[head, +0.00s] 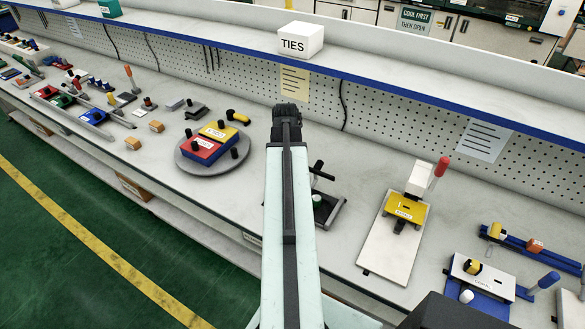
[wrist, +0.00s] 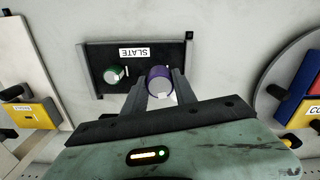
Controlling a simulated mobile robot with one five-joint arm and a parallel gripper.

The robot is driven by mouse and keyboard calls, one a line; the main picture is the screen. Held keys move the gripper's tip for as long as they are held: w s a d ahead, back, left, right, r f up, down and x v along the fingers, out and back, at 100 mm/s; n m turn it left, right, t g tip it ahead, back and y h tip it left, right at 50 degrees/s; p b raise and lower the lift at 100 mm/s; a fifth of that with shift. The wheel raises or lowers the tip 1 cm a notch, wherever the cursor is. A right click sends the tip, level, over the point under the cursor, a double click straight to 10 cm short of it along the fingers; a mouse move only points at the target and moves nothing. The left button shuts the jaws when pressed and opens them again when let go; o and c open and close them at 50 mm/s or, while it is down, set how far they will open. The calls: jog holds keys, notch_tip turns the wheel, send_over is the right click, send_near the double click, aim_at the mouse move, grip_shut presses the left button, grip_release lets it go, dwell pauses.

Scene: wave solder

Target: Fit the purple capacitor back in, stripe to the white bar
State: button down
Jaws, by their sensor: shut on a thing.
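The purple capacitor (wrist: 158,82) is between the fingers of my gripper (wrist: 160,90), which is shut on it in the wrist view. A pale patch shows on its lower side, towards my wrist; it looks like the stripe. The capacitor overlaps the dark board (wrist: 98,80) labelled SLATE, right of a green capacitor (wrist: 113,75) that has a small white mark at its right. I cannot tell whether the purple one touches the board. The white bar for it is not clear. In the head view my arm hides the gripper and part of the SLATE board (head: 334,214).
In the head view a round turntable (head: 184,164) with red and yellow boxes stands left. A pale plate (head: 380,258) with a yellow block stands right. A white TIES box (head: 300,39) is on the shelf. Bare bench lies between these stations.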

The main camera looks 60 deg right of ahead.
jog(key=n, duration=0.3)
jog(key=d+n, duration=0.1)
jog(key=n, duration=0.3)
jog(key=shift+s+d, duration=0.15)
jog(key=shift+d, duration=0.05)
jog(key=n, duration=0.3)
jog(key=d+n, duration=0.1)
jog(key=n, duration=0.4)
jog(key=shift+s+d+r+n, duration=0.1)
jog(key=shift+s+d+n, duration=0.05)
jog(key=shift+s+n, duration=0.15)
notch_tip(320, 180, down, 5)
jog(key=b, duration=0.5)
jog(key=shift+s, duration=0.1)
